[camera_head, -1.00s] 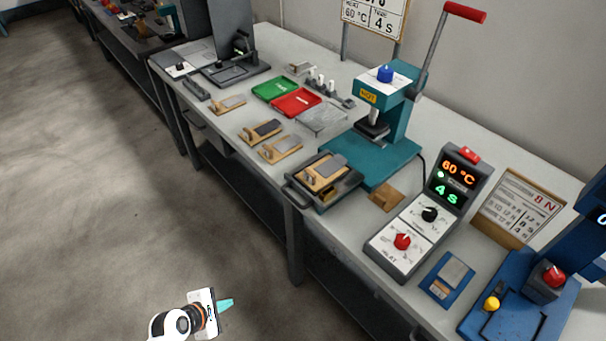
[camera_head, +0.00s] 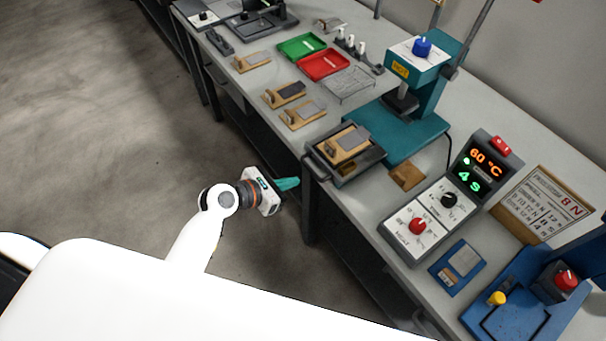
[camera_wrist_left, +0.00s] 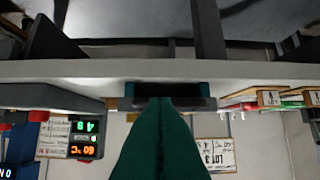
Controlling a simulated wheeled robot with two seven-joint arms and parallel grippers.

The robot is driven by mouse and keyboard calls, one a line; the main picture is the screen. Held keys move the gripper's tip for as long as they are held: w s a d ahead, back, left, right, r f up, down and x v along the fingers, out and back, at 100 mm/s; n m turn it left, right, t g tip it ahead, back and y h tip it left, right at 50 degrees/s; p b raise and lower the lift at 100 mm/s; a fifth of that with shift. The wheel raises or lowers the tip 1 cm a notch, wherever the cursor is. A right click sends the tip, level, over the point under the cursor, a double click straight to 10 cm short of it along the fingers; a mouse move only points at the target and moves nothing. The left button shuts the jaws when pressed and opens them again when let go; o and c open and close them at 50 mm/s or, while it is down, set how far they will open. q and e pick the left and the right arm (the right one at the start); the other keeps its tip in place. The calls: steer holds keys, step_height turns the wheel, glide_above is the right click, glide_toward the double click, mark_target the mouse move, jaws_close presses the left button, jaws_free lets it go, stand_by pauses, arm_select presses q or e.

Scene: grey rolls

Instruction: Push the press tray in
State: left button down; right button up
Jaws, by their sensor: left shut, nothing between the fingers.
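The press tray (camera_head: 345,156) is dark grey and pulled out at the bench's front edge, in front of the teal press (camera_head: 400,132). A wooden fixture with a grey plate (camera_head: 349,142) lies in it. The tray's dark handle (camera_head: 317,165) faces the aisle. My left gripper (camera_head: 288,184) has teal fingers, shut and empty, just off the bench front, a little left of and below the handle. In the left wrist view, the shut fingers (camera_wrist_left: 160,120) point toward the dark tray front (camera_wrist_left: 165,95), with a gap I cannot judge. My right gripper is not in view.
Right of the tray are a small wooden block (camera_head: 407,176), a control box (camera_head: 432,215) with lit displays and a blue fixture (camera_head: 520,305). Wooden fixtures (camera_head: 302,115), a green tray (camera_head: 301,46) and a red tray (camera_head: 324,65) lie left. The aisle floor is clear.

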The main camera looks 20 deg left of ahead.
arm_select(q)
steer(key=shift+w+d+f, duration=0.25)
steer(key=shift+w+d, duration=0.4)
steer(key=shift+w, duration=0.2)
steer(key=shift+w+d+f, duration=0.25)
steer(key=shift+w+d, duration=0.4)
steer(key=shift+w, duration=0.2)
